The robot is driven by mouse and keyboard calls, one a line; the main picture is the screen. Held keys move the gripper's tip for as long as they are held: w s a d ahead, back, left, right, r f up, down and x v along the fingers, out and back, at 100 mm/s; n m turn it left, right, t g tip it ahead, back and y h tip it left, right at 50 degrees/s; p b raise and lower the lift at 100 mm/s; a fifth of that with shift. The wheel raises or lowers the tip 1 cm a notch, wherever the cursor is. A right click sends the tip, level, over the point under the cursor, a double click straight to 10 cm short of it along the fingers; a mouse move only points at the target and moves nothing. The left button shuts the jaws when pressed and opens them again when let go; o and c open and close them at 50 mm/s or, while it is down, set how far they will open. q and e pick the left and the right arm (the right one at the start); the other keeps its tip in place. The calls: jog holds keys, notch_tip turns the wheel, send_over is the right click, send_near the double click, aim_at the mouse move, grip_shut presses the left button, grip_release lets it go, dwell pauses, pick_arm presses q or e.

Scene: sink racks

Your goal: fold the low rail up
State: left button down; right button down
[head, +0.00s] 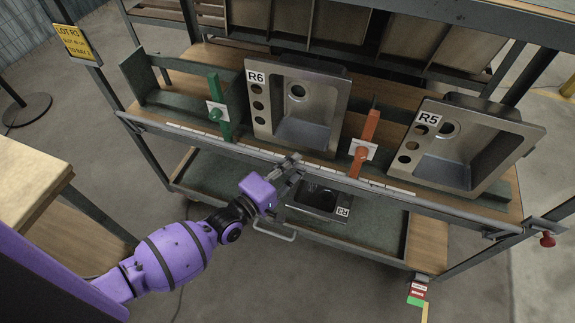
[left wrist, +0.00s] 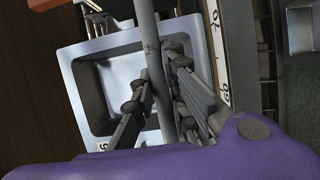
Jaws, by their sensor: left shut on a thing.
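The low rail (head: 215,150) is a long grey bar along the front edge of the cart's upper shelf, below the sinks. My left gripper (head: 290,164) reaches it near its middle. In the left wrist view the grey bar (left wrist: 150,45) passes between the two dark fingers of the left gripper (left wrist: 158,92), which are shut on it. The fingers hide part of the bar. My right gripper is in no view.
Sinks R6 (head: 312,118) and R5 (head: 470,158) lean on the wooden shelf behind the rail. Sink R3 (head: 318,201) lies below. A red knob (head: 547,239) sticks out right.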

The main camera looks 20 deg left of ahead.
pick_arm(q)
jog(key=shift+w+r+g+p, duration=0.2)
jog(key=shift+w+p, duration=0.1)
jog(key=shift+w, duration=0.3)
jog(key=shift+w+r+g+p, duration=0.15)
jog(key=shift+w+p, duration=0.1)
jog(key=shift+w, duration=0.3)
jog(key=c, duration=1.9)
grip_release()
jog(key=shift+o, duration=0.8)
jog(key=shift+f, duration=0.1)
